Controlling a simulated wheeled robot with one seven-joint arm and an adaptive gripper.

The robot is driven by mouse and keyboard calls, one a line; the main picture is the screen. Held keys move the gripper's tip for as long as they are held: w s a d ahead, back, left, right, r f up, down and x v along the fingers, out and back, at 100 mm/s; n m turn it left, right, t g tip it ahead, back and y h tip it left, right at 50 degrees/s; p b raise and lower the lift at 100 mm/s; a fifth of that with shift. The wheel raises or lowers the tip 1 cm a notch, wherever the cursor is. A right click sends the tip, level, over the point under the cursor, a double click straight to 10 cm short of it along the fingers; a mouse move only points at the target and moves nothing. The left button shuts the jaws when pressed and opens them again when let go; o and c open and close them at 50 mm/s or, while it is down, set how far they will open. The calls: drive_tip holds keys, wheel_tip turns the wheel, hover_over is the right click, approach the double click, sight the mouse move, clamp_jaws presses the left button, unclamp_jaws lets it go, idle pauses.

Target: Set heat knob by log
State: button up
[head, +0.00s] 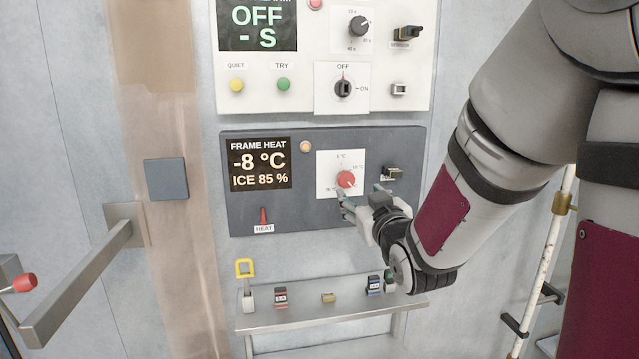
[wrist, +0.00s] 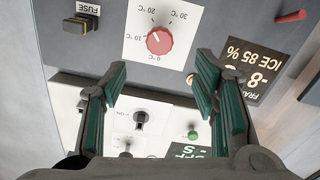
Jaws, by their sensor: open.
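The red heat knob (head: 346,179) sits on a white dial plate on the dark frame heat panel (head: 310,218). In the wrist view the knob (wrist: 159,41) is upside down, with dial marks around it including 0, 10, 20 and 30 °C. I cannot read its pointer surely. The display (head: 259,163) reads FRAME HEAT, -8 °C, ICE 85 %. My gripper (head: 360,193) is open in front of the panel, close to the knob. In the wrist view its fingertips (wrist: 162,68) are apart and empty, with the knob beyond the gap between them. No log is seen.
A red HEAT lever (head: 263,217) and a fuse (head: 391,173) flank the dial. The white panel (head: 305,104) above carries a rotary switch (head: 343,88) and buttons. A shelf (head: 330,318) below holds a yellow-shackled padlock (head: 246,284) and small blocks. A metal handle (head: 80,282) juts out left.

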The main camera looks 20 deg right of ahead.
sight(347, 181)
drive_tip(key=shift+b+x, duration=0.75)
drive_tip(key=shift+b, duration=0.45)
drive_tip(key=shift+f, duration=0.1)
drive_tip(key=b+x, duration=0.1)
drive_tip(key=x, duration=1)
drive_tip(key=c, duration=1.2)
